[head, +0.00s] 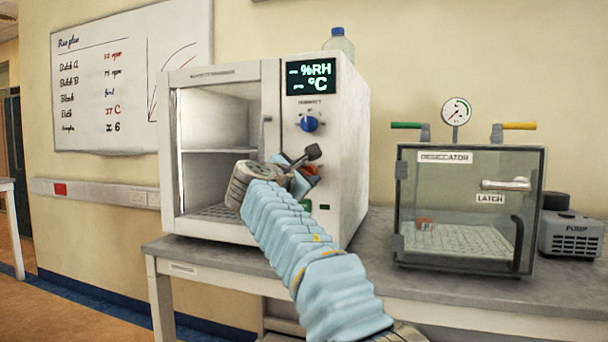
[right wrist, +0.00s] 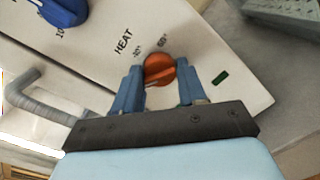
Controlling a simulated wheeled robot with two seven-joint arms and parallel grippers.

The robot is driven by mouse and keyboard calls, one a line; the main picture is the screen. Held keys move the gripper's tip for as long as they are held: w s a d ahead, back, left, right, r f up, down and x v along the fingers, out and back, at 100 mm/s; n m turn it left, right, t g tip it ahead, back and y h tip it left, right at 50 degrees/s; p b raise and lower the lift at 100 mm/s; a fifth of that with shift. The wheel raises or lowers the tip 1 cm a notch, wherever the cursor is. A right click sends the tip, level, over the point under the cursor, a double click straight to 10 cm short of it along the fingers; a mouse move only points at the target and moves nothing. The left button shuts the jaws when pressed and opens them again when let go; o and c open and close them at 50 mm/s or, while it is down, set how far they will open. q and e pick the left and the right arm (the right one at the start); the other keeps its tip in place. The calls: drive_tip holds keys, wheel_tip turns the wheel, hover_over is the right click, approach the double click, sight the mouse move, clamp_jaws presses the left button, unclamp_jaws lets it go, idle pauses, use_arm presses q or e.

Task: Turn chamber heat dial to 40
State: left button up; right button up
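The heat dial (right wrist: 160,70) is an orange-red round knob on the white panel in the right wrist view, under the word HEAT, with small scale marks at its upper edge. Its exact pointer setting is too small to read. My right gripper (right wrist: 160,76) has its two blue fingers on either side of the dial, with no clear gap. In the head view my right gripper (head: 298,168) is at the chamber's (head: 352,140) lower panel and covers most of the dial. The chamber display (head: 311,76) shows dashes for %RH and °C. My left gripper is out of view.
The blue humidity dial (head: 309,124) is above the heat dial. The chamber door's grey handle (right wrist: 35,95) projects beside my right gripper in the wrist view. A glass desiccator (head: 470,210) and a pump (head: 572,232) stand to the right on the bench (head: 480,293).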

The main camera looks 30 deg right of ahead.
drive_tip(key=c, duration=0.5)
drive_tip(key=m+y+b, duration=0.1)
drive_tip(key=m, duration=1)
drive_tip(key=shift+r+b, duration=0.1)
drive_tip(key=shift+b, duration=0.3)
idle(0.4)
drive_tip(key=o, duration=1)
drive_tip(key=shift+o, duration=0.2)
